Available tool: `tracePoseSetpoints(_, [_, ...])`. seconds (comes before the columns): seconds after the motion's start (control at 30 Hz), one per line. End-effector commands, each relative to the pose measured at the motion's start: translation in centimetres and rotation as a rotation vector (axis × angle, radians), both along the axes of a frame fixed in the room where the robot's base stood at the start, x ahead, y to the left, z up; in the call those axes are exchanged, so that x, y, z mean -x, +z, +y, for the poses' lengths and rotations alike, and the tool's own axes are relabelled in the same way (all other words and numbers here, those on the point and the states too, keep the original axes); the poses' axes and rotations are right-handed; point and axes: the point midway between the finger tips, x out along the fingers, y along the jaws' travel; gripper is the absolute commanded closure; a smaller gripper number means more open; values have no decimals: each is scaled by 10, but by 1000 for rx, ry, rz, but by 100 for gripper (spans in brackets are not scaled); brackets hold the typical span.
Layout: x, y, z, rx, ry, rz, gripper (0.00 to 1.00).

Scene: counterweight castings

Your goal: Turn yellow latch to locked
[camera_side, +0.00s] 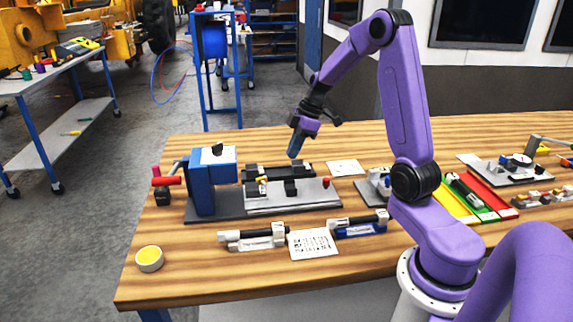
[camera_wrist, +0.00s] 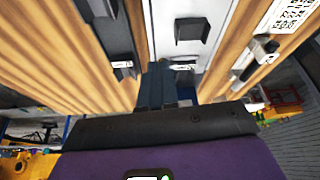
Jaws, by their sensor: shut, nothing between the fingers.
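My gripper (camera_side: 294,154) is shut and empty. It points down and hangs in the air above the back part of the fixture on the bench. The fixture has a light grey plate (camera_side: 305,199) with dark blocks on it. A small yellow piece (camera_side: 263,180), which looks like the latch, sits at the left of the plate, below and left of my gripper. It is too small to tell which way it is turned. In the wrist view my fingers (camera_wrist: 160,82) show in the middle, and I cannot make out the yellow latch there.
A blue block-shaped stand (camera_side: 209,188) rises at the fixture's left, with a red-handled lever (camera_side: 166,181) beside it. A red knob (camera_side: 326,183) stands at the plate's right end. A white printed card (camera_side: 312,243) lies in front. The front left of the wooden bench is mostly clear.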

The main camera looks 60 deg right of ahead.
Motion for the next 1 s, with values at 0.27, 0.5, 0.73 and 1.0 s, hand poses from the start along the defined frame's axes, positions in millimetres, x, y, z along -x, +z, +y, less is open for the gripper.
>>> tracePoseSetpoints(0.27, [4, 26, -9, -1, -3, 1, 77])
tracePoseSetpoints(0.5, [-12, 37, 4, -15, -144, 84, 53])
tracePoseSetpoints(0.73, [-37, 56, 27, -9, -459, 233, 53])
tracePoseSetpoints(1.0, [-57, 80, 53, 41, -886, 360, 53])
